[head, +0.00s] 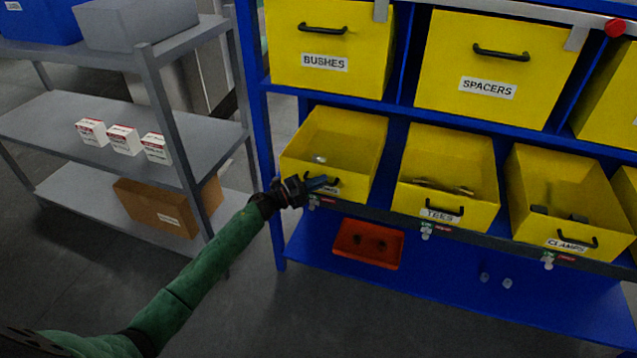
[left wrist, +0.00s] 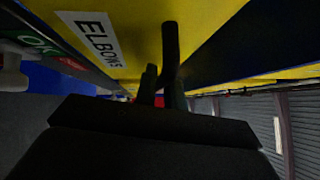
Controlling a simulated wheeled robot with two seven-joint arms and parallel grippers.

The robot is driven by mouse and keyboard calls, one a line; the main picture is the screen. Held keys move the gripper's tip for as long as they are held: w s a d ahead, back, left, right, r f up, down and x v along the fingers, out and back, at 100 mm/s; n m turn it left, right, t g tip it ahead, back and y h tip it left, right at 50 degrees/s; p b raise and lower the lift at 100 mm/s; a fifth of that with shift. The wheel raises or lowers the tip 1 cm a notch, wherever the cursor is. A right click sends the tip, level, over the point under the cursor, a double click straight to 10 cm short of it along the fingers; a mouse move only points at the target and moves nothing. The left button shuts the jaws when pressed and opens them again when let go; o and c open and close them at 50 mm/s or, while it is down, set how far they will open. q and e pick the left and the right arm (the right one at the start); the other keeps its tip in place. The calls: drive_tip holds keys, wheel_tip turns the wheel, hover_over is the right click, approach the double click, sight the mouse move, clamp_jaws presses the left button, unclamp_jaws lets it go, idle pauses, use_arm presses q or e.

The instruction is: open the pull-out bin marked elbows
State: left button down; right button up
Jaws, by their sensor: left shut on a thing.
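The yellow elbows bin (head: 371,158) is the leftmost open-topped bin in the lower row of the blue rack in the head view. A small pale item lies inside it. Its white label reads ELBOWS in the left wrist view (left wrist: 92,38); in the head view the label is partly hidden by my gripper. My left gripper (head: 315,184) is at the bin's front and shut on its black handle (left wrist: 170,45), which rises between the fingers (left wrist: 162,88) in the left wrist view. My right gripper is not in view.
The tees bin (head: 445,160) and clamps bin (head: 555,190) stand to the right. Above are the bushes bin (head: 325,80) and spacers bin (head: 490,65). A red tray (head: 367,262) sits on the lower blue shelf. A grey shelf (head: 75,120) with boxes stands left.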

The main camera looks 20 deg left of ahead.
use_arm(q)
drive_tip(key=shift+s, duration=0.1)
